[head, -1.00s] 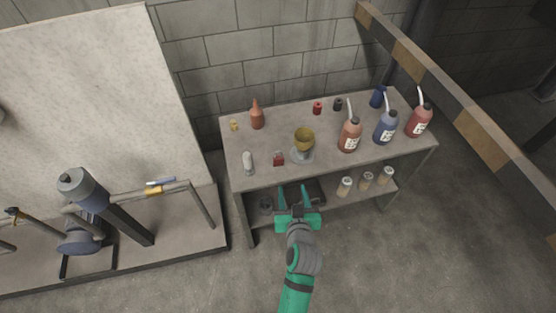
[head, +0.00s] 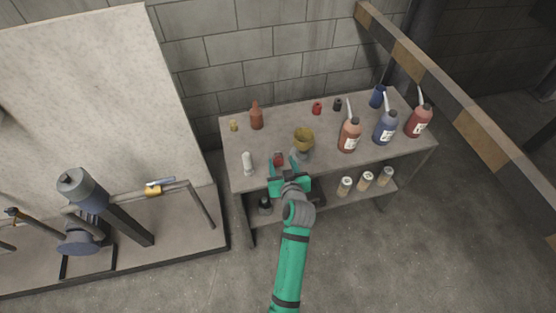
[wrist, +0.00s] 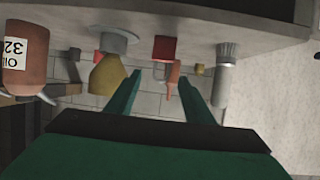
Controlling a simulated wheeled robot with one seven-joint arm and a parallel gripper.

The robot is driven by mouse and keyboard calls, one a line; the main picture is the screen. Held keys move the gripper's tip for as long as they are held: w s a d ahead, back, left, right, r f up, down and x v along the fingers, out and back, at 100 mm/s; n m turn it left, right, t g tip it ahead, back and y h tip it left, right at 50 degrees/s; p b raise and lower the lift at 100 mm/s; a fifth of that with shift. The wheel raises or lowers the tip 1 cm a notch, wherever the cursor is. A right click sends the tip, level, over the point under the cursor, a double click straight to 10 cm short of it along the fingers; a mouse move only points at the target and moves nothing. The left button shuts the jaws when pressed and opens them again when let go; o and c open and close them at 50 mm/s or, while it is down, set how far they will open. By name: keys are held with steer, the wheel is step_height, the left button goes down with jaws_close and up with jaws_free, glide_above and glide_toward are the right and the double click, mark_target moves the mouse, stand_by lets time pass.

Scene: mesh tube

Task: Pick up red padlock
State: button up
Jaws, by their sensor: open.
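The red padlock (head: 279,159) sits on the tabletop near its front edge, left of a yellow cup. It also shows in the wrist view (wrist: 164,48), which looks upside down, with its red body against the table surface and a grey shackle. My gripper (head: 282,168) is open and empty at the front edge of the table, just in front of the padlock. In the wrist view its two green fingers (wrist: 160,82) point toward the padlock, which lies beyond the tips and roughly between them. No contact shows. The fingers partly cover the padlock's surroundings in the head view.
The yellow cup (head: 303,138) stands close right of the padlock, and a white cylinder (head: 248,163) stands to its left. A brown bottle (head: 257,116) is behind. Larger bottles (head: 349,136) stand right. Under the tabletop (head: 235,180) is a shelf with several cans (head: 367,179).

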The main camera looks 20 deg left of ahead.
mark_target(278, 155)
steer(key=shift+x, duration=1.85)
steer(key=shift+s, duration=0.1)
steer(key=c, duration=1.2)
steer(key=shift+r, duration=0.15)
